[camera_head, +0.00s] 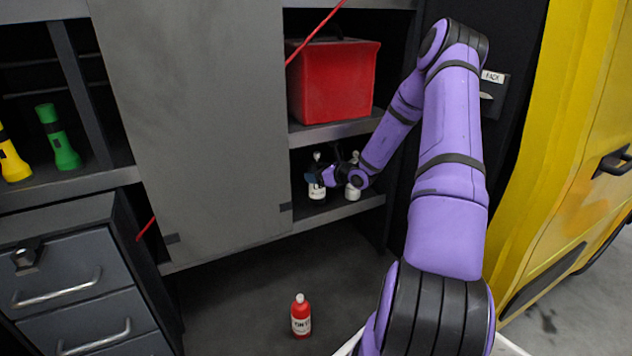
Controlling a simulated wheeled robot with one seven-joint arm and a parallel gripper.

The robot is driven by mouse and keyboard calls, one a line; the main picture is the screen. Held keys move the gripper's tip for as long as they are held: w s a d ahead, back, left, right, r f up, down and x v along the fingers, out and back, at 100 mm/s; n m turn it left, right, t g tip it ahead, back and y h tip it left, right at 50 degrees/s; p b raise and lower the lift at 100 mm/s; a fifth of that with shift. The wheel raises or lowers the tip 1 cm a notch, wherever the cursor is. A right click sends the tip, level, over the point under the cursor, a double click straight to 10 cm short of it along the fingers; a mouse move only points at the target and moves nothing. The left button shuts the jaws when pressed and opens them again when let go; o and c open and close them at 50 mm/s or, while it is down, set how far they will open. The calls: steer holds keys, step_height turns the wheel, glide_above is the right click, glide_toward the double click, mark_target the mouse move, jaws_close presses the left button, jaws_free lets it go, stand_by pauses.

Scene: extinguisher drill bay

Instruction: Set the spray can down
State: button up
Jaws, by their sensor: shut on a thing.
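My purple arm reaches into the lower shelf compartment of the cabinet. My gripper (318,177) is shut on a small white spray can (317,192) with dark marking on its label. The fingers cross its upper part, and a dark and white top shows above them. The can looks upright over the lower shelf (338,208); I cannot tell whether its base touches the board. A second white can or bottle (353,191) stands just to the right, partly hidden by my wrist.
A red box (333,82) fills the shelf above. A red bottle (301,318) stands on the floor. A grey panel (200,130) borders the compartment on the left. Green (62,145) and yellow (11,158) flashlights stand far left. A yellow vehicle (570,130) is at right.

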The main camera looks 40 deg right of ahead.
steer(key=shift+w+d+f, duration=0.1)
steer(key=shift+w+f, duration=0.1)
steer(key=shift+f, duration=0.4)
steer(key=shift+w+d+f, duration=0.1)
steer(key=shift+w+f, duration=0.1)
steer(key=shift+f, duration=0.35)
steer(key=shift+w+d+f, duration=0.1)
steer(key=shift+w+f, duration=0.1)
steer(key=shift+f, duration=0.4)
steer(key=shift+f, duration=0.1)
steer(key=o, duration=1.1)
steer(key=shift+o, duration=0.2)
steer(key=shift+s+d, duration=0.1)
steer(key=shift+s, duration=0.1)
steer(key=v, duration=1.1)
steer(key=shift+s+r, duration=0.2)
steer(key=shift+s, duration=0.1)
steer(key=shift+d, duration=0.1)
